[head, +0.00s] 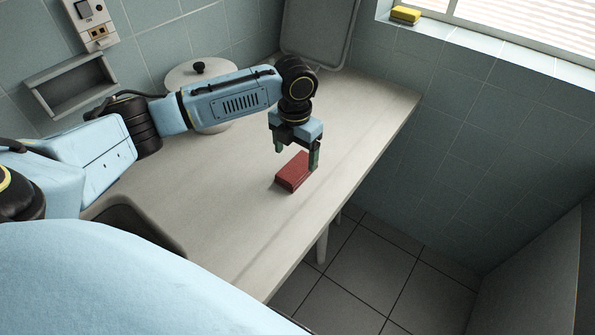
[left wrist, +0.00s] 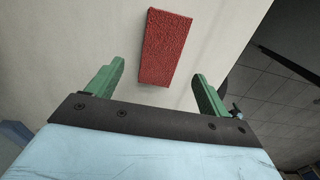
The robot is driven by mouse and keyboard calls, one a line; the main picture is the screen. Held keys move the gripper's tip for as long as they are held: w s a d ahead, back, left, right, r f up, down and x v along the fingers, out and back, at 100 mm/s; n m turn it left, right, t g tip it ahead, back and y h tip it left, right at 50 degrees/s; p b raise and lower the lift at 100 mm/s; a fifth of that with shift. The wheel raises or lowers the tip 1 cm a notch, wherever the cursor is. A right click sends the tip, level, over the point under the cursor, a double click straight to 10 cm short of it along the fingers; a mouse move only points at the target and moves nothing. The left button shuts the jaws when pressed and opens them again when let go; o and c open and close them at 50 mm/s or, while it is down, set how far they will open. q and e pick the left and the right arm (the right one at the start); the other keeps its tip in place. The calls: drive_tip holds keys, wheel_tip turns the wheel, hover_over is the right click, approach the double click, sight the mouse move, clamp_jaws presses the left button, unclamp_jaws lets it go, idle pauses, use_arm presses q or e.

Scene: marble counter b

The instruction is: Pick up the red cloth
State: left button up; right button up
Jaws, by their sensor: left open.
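The red cloth (head: 292,172) is a folded, thick rectangular block lying flat on the pale counter, near its front edge. In the left wrist view the cloth (left wrist: 165,47) lies beyond the fingertips, with its near end between the lines of the two fingers. My left gripper (head: 296,158) points down just above the cloth, its green fingers apart with nothing between them. In the left wrist view my left gripper (left wrist: 158,72) is also open and empty. I cannot tell the exact height of the fingertips above the cloth. My right gripper is not in view.
The counter (head: 225,200) is mostly clear around the cloth, and its front edge drops to a tiled floor. A white lidded pot (head: 190,78) stands behind my left arm. A sink (head: 130,222) is at the left. A tray (head: 318,35) leans at the back.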

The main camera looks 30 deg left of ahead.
sight(296, 167)
use_arm(q)
drive_tip(key=shift+w+f+b, duration=0.15)
drive_tip(key=shift+f+b, duration=0.1)
drive_tip(key=shift+f, duration=1.15)
drive_tip(key=shift+w+f+b, duration=0.1)
drive_tip(key=shift+f+b, duration=0.15)
drive_tip(key=shift+f, duration=1.1)
drive_tip(key=shift+c, duration=0.4)
drive_tip(key=c, duration=1)
